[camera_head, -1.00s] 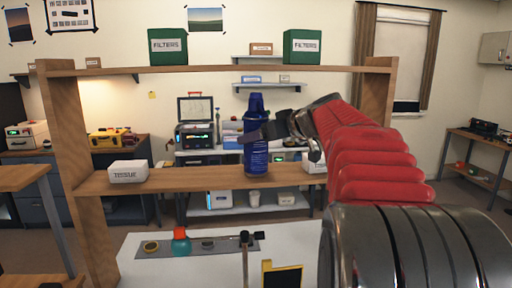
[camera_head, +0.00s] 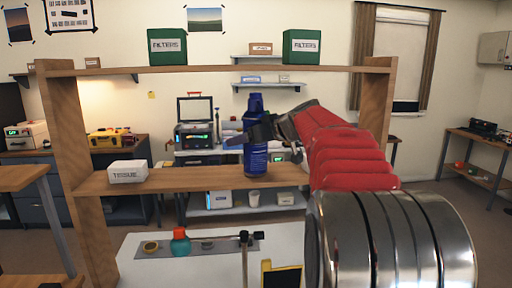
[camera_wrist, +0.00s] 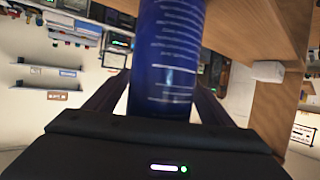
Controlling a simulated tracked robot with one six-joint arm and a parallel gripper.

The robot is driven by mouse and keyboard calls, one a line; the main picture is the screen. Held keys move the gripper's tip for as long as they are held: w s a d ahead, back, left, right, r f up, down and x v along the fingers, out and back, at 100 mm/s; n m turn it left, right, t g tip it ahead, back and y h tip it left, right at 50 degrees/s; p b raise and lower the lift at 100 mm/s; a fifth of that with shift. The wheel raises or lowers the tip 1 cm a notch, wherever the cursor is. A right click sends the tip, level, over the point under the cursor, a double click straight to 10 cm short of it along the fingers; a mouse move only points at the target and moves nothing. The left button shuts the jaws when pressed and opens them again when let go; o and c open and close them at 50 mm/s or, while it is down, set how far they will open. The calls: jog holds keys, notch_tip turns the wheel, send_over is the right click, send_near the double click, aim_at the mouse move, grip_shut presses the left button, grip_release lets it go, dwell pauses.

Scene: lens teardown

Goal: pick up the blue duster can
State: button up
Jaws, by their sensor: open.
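The blue duster can (camera_head: 256,160) stands upright on the middle wooden shelf in the head view. In the wrist view the can (camera_wrist: 168,60) fills the middle of the picture, with rows of white print on it. My gripper (camera_head: 246,138) is at the can's upper half, coming from the right. In the wrist view its two dark fingers (camera_wrist: 165,100) lie one on each side of the can and look open. I cannot tell whether either finger touches the can.
The shelf board (camera_head: 200,179) also holds a white tissue box (camera_head: 128,171) at the left. Two green filter boxes (camera_head: 167,46) stand on the top board. A white table (camera_head: 210,268) with a grey mat and a teal bottle (camera_head: 180,241) is below.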

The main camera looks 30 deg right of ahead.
dwell(0.4)
jog(key=c, duration=1.5)
jog(key=shift+r, duration=0.2)
